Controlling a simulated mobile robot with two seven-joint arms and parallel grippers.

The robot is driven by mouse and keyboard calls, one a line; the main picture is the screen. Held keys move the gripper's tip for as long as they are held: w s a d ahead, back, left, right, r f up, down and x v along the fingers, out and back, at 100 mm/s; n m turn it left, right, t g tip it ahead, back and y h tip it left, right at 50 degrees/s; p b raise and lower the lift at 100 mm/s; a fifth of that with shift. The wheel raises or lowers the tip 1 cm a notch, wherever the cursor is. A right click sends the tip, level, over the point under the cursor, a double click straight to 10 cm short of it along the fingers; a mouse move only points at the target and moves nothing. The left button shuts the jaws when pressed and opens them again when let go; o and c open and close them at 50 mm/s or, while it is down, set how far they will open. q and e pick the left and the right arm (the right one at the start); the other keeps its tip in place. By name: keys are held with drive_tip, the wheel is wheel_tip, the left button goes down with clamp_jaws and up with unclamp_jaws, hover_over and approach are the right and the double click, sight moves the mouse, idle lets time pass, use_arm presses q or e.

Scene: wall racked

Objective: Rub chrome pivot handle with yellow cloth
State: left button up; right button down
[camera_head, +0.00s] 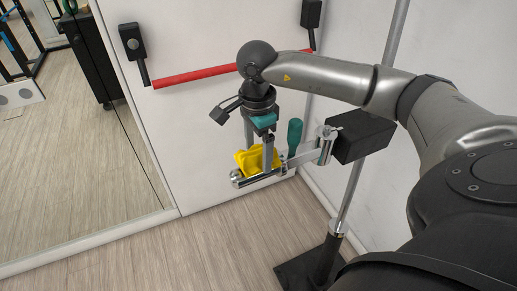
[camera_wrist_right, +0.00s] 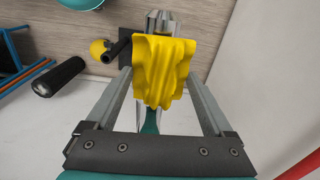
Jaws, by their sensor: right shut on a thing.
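The yellow cloth (camera_head: 243,158) is bunched between the fingers of my right gripper (camera_head: 258,162), which points down and is shut on it. In the right wrist view the cloth (camera_wrist_right: 165,72) hangs in folds between the two fingers. The chrome pivot handle (camera_head: 262,179) is a short, shiny horizontal bar just below the cloth. Cloth and fingertips appear at or against the bar; exact contact cannot be told. In the wrist view the cloth covers part of the metal behind it (camera_wrist_right: 160,18). My left gripper is not in view.
A silver arm joins the bar to a black block (camera_head: 362,139) on an upright pole (camera_head: 345,195). A teal grip (camera_head: 295,136) stands beside my gripper. A red push bar (camera_head: 195,76) crosses the white door behind. A mirror is at left; the wooden floor in front is clear.

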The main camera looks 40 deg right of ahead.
sight(240, 157)
drive_tip(key=shift+a, duration=0.15)
drive_tip(key=shift+a+r+p, duration=0.15)
drive_tip(key=shift+r+p, duration=0.2)
drive_tip(key=shift+r, duration=0.2)
drive_tip(key=shift+w+a, duration=0.2)
drive_tip(key=shift+a, duration=0.65)
drive_tip(key=shift+w+a, duration=0.25)
drive_tip(key=shift+a, duration=0.65)
drive_tip(key=shift+w+a, duration=0.2)
drive_tip(key=shift+a, duration=0.65)
drive_tip(key=shift+f+b, duration=0.3)
drive_tip(key=shift+f, duration=0.3)
drive_tip(key=shift+s+d+r, duration=0.15)
drive_tip(key=shift+s+d, duration=0.05)
drive_tip(key=shift+d, duration=0.6)
drive_tip(key=shift+s+d+f+b, duration=0.1)
drive_tip(key=shift+s+d+b, duration=0.2)
drive_tip(key=shift+d, duration=0.4)
drive_tip(key=shift+s+d+f+b, duration=0.1)
drive_tip(key=shift+d+b, duration=0.25)
drive_tip(key=shift+d, duration=0.35)
drive_tip(key=shift+s+d+r, duration=0.1)
drive_tip(key=shift+d, duration=0.75)
drive_tip(key=shift+d, duration=0.1)
